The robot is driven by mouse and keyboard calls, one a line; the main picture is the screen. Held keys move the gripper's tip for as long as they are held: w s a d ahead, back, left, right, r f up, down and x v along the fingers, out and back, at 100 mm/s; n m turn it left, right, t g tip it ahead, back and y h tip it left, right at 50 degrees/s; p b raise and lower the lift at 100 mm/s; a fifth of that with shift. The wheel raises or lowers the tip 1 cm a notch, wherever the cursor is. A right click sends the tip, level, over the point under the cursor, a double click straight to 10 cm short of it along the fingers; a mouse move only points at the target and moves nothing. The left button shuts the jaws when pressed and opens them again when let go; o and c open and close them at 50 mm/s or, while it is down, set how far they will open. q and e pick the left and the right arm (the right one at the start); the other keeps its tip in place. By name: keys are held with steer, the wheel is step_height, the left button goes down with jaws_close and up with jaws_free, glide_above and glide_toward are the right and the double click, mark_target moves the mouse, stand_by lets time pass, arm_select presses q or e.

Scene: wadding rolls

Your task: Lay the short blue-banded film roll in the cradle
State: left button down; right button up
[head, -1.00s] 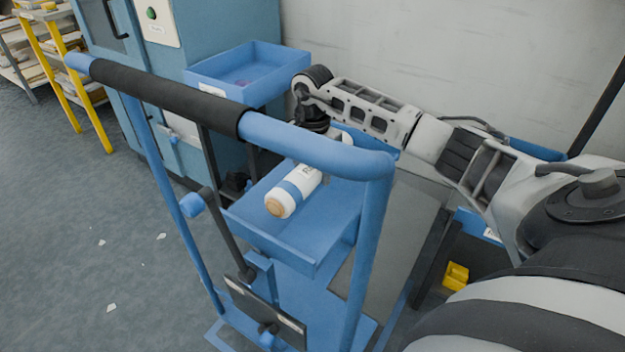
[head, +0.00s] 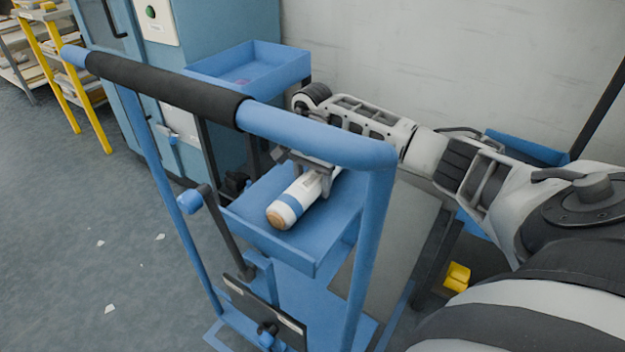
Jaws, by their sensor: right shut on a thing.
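A short white film roll with a blue band (head: 299,198) lies tilted in the blue tray (head: 250,231) of the trolley, its tan core end facing the front left. My right gripper (head: 312,173) is shut on the film roll, with its dark fingers around the upper back part. The trolley's handle bar hides part of the gripper and wrist. I cannot tell which thing here is the cradle. My left gripper is not in view.
The trolley's blue handle with a black grip (head: 165,90) crosses in front of the tray. An upper blue tray (head: 290,72) stands behind, beside a blue cabinet (head: 215,28). A yellow block (head: 457,276) is at lower right. Open floor lies at left.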

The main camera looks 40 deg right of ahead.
mark_target(313, 172)
steer(key=o, duration=1.4)
steer(key=shift+c, duration=0.2)
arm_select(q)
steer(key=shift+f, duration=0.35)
arm_select(e)
steer(key=shift+r, duration=0.1)
steer(key=shift+r+p, duration=0.65)
steer(key=shift+r, duration=0.25)
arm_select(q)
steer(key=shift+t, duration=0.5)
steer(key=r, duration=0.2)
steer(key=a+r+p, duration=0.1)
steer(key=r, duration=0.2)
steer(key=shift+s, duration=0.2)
arm_select(e)
step_height(313, 172, up, 11)
